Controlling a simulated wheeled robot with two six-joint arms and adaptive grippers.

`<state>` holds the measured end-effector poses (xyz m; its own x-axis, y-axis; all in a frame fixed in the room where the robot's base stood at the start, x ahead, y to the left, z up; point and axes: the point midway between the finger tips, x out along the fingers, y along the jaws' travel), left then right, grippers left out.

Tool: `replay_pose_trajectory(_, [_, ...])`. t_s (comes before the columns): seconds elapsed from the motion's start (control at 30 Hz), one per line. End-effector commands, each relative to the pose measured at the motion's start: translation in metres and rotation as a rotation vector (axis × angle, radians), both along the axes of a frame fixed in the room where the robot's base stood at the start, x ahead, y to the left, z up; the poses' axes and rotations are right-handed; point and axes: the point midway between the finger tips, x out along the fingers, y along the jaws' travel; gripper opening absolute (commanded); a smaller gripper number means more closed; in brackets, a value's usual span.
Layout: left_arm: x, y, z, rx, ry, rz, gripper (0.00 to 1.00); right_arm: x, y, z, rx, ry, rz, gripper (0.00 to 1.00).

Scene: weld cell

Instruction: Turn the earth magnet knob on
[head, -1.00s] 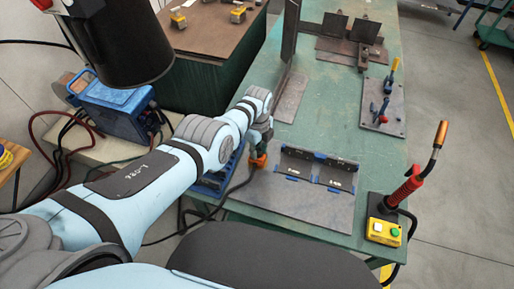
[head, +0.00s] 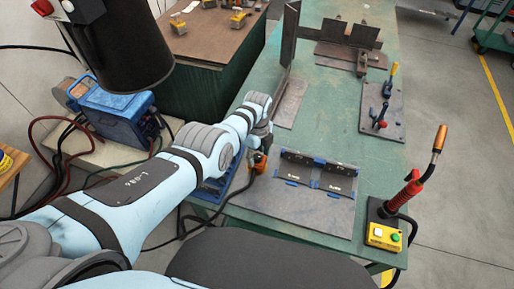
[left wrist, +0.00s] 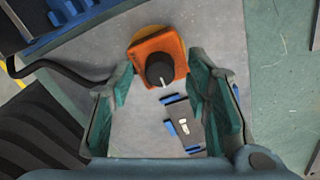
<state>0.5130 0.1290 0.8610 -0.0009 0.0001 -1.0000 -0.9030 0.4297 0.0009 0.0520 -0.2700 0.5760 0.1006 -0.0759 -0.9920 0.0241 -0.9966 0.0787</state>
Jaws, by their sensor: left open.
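The earth magnet (left wrist: 158,50) is an orange block with a black knob (left wrist: 160,69) that bears a white pointer line. In the left wrist view it sits on a grey metal plate, with a black cable running off to the left. My left gripper (left wrist: 165,85) is open, its two teal fingers on either side of the knob, and nothing is held. In the head view the orange magnet (head: 257,161) shows at the plate's left edge, just below the end of my left arm; the fingers are largely hidden there. My right gripper is not in view.
The grey plate (head: 300,212) carries dark angle brackets with blue clips (head: 318,172). A welding torch (head: 414,187) and a yellow button box (head: 384,237) stand to the right. A clamp fixture (head: 382,112) lies farther back on the green table (head: 330,100).

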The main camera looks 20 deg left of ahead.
Motion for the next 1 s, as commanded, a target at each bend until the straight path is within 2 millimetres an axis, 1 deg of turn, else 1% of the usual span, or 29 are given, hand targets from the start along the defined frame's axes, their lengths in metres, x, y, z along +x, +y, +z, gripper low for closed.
replay_pose_trajectory(0.13, [0.002,-0.001,0.012,-0.001,-0.004,-0.001,0.44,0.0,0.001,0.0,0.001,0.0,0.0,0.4])
replay_pose_trajectory(0.23, [0.0,-0.001,0.026,-0.002,-0.005,0.001,0.44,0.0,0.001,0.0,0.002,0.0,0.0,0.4])
replay_pose_trajectory(0.27, [0.0,-0.001,0.034,-0.003,-0.005,0.001,0.44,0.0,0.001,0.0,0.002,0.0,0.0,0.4])
replay_pose_trajectory(0.3, [0.001,-0.001,0.048,-0.002,-0.007,0.0,0.44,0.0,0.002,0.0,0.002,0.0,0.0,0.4])
replay_pose_trajectory(0.4, [0.001,-0.001,0.079,-0.001,-0.004,0.0,0.44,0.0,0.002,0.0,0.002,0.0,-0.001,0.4])
replay_pose_trajectory(0.5, [0.001,-0.001,0.101,0.0,-0.003,0.0,0.44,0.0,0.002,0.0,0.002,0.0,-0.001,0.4])
replay_pose_trajectory(0.53, [0.001,-0.001,0.106,0.0,-0.003,0.0,0.44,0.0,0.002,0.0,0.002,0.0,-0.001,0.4])
replay_pose_trajectory(0.6, [0.0,-0.001,0.114,0.0,-0.001,0.0,0.44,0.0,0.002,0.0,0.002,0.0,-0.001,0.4])
replay_pose_trajectory(0.7, [0.0,-0.001,0.119,0.0,0.0,0.0,0.44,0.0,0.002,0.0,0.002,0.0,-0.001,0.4])
replay_pose_trajectory(1.0, [0.0,-0.001,0.119,0.0,0.0,-0.001,0.44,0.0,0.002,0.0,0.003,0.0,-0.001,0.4])
